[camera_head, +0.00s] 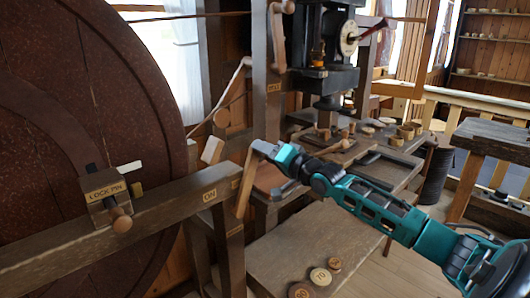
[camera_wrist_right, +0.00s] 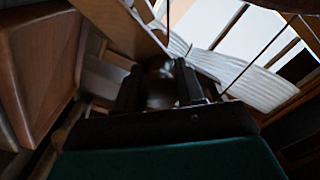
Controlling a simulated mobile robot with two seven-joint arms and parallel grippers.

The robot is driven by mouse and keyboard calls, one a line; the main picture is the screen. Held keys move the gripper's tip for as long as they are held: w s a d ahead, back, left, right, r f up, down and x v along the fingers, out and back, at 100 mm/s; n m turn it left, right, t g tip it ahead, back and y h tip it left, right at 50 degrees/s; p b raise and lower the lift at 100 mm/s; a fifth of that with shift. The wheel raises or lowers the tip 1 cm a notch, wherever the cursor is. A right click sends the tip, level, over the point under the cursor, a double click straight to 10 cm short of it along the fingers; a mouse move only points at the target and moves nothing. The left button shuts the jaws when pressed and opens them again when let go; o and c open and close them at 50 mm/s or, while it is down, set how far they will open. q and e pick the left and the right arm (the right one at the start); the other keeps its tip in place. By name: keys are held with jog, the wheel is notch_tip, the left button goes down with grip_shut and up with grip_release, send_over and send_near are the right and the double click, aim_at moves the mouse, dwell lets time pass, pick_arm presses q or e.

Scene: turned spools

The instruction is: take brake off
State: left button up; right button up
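A pale wooden brake lever (camera_head: 244,186) stands slightly tilted at the end of a heavy dark beam (camera_head: 160,205), beside a plate lettered "ON" (camera_head: 209,195). My right gripper (camera_head: 264,149) is at the lever's upper end. In the right wrist view, a dark rounded knob (camera_wrist_right: 160,88) fills the gap between the fingers of my right gripper (camera_wrist_right: 160,94), which look closed on it. The fingers hide part of the lever's top. My left gripper is not in view.
A large brown wheel (camera_head: 70,120) fills the left, with a "LOCK PIN" block (camera_head: 107,193) on the beam. A dark press (camera_head: 325,65) stands behind the lever. Round wooden pieces (camera_head: 320,276) lie on the low bench (camera_head: 310,245). Floor is clear at lower right.

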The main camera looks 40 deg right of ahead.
jog(key=o, duration=0.4)
jog(key=shift+d+r, duration=0.1)
jog(key=shift+d, duration=0.25)
jog(key=shift+o, duration=0.2)
jog(key=shift+a, duration=0.15)
jog(key=shift+s, duration=0.15)
jog(key=s+d+p, duration=0.1)
jog(key=s, duration=1.1)
jog(key=shift+s, duration=0.3)
jog(key=s+a+f+n+g, duration=0.2)
jog(key=s+a+f, duration=0.15)
jog(key=f, duration=0.45)
jog(key=s+a+f+n+g, duration=0.1)
jog(key=s+a+f+n, duration=0.1)
jog(key=a+f, duration=0.35)
jog(key=s+a+f+n+g, duration=0.2)
jog(key=s+f, duration=0.1)
jog(key=f, duration=0.7)
jog(key=s+a+f+n+g, duration=0.1)
jog(key=s+a+f+n, duration=0.1)
jog(key=a, duration=0.6)
jog(key=s+a+f+n+g, duration=0.1)
jog(key=s+a+f+n, duration=0.2)
jog(key=a, duration=0.6)
notch_tip(320, 180, down, 2)
jog(key=shift+s+f+n, duration=0.1)
jog(key=shift+s+n, duration=0.15)
jog(key=shift+n, duration=0.15)
